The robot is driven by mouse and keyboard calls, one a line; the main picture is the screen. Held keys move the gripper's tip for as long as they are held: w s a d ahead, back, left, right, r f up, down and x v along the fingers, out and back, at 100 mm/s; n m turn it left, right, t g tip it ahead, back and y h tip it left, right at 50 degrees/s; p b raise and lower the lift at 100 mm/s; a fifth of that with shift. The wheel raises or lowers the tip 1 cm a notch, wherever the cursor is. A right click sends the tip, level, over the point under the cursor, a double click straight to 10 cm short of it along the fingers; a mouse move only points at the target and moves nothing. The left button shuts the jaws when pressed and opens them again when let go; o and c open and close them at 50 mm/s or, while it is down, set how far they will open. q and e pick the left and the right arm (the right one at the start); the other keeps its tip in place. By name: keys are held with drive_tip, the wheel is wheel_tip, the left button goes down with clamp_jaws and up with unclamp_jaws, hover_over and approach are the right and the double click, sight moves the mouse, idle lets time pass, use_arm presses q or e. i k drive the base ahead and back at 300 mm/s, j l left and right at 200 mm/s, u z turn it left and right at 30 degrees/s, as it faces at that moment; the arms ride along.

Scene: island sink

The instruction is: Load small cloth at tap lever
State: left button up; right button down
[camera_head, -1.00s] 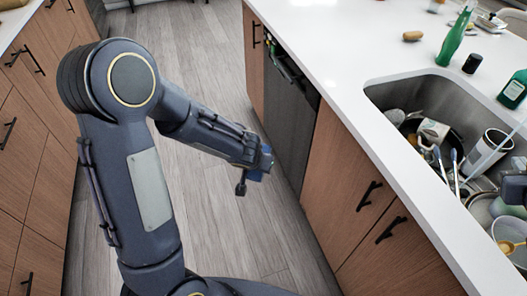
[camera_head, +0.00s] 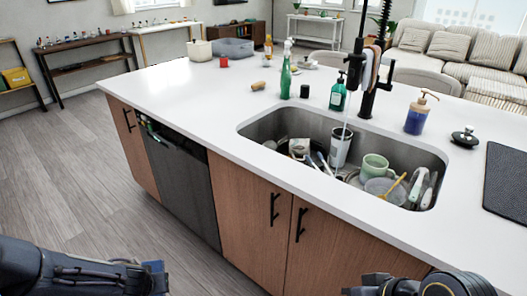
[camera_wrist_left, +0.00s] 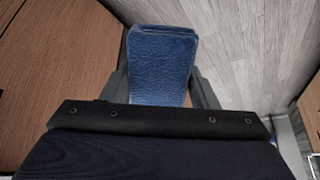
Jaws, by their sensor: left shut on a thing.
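My left gripper (camera_head: 152,280) is low at the left, in front of the island cabinets and below counter height. It is shut on a folded blue cloth (camera_wrist_left: 161,62), which shows between the two fingers in the left wrist view; its edge (camera_head: 154,267) shows in the head view. The black tap (camera_head: 366,100) stands behind the sink, with a side lever (camera_head: 386,84). Something pale and brownish (camera_head: 371,66) hangs by the tap. Water appears to run into the sink. My right arm shows at the bottom right; its fingers are not clear.
The sink (camera_head: 262,130) holds a tumbler (camera_head: 340,148), a green mug (camera_head: 374,167) and other dishes. A green bottle (camera_head: 285,77), a green soap bottle (camera_head: 338,97) and a blue dispenser (camera_head: 415,117) stand around it.

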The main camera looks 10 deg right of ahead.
sight(388, 87)
drive_tip(key=k+z, duration=0.1)
drive_tip(key=z, duration=0.35)
drive_tip(key=k+z, duration=0.1)
drive_tip(key=z, duration=0.35)
drive_tip(key=k+l+z, duration=0.1)
drive_tip(key=z, duration=0.3)
